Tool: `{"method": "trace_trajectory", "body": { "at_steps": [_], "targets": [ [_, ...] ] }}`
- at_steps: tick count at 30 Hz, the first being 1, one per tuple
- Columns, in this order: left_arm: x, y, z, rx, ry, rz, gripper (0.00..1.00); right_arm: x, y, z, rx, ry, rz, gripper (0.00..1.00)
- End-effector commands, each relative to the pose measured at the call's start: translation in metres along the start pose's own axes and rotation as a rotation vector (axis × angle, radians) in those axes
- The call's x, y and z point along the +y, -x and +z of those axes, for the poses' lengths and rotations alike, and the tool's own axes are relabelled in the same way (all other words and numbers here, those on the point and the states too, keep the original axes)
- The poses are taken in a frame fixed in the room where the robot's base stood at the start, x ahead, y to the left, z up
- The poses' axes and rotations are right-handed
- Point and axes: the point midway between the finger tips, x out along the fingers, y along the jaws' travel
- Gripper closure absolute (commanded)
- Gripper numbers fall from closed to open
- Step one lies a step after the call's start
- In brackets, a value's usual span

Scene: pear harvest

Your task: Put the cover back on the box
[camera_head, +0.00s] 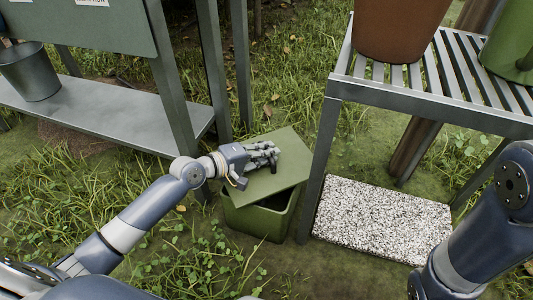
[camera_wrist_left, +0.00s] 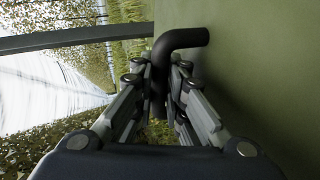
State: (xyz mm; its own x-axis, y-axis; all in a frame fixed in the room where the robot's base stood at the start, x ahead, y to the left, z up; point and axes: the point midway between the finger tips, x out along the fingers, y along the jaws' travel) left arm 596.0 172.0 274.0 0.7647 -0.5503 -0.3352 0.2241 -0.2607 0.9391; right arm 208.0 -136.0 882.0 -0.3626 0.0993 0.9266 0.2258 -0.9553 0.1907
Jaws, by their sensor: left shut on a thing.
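The green box (camera_head: 256,222) stands on the grass between the bench and the slatted table. Its flat green cover (camera_head: 287,145) is over it, turned and set toward the back, so part of the open top shows at the front right. I cannot tell whether the cover rests on the rim or hangs just above it. My left gripper (camera_head: 268,157) is shut on the cover's black handle; the left wrist view shows the bent handle (camera_wrist_left: 180,38) between the fingers (camera_wrist_left: 172,85) and the cover's green face (camera_wrist_left: 260,70) beside them. My right gripper is out of view.
A slatted metal table (camera_head: 432,107) with a brown pot (camera_head: 398,30) and a green container (camera_head: 512,45) stands at the right, its near leg close to the box. A speckled slab (camera_head: 385,218) lies beneath. A grey bench (camera_head: 110,118) with a metal bucket (camera_head: 30,72) is at the left.

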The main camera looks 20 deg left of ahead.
Motion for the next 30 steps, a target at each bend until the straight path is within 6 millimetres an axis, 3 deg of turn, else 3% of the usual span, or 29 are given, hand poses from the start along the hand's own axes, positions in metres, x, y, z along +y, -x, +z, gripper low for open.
{"method": "trace_trajectory", "body": {
  "at_steps": [11,12,15,24,30],
  "targets": [
    [-0.01,-0.004,0.001,0.0,0.0,0.002,1.0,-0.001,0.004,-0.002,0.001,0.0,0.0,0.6],
    [-0.011,-0.004,0.001,-0.001,0.0,-0.001,0.84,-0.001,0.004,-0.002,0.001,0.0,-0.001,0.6],
    [-0.011,-0.004,0.001,-0.001,0.0,-0.001,0.68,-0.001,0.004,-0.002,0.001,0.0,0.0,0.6],
    [-0.01,-0.004,0.001,0.0,0.0,-0.001,0.68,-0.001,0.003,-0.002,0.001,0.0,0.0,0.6],
    [0.002,0.007,-0.001,0.0,-0.001,-0.004,0.68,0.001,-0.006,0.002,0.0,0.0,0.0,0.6]
  ]
}}
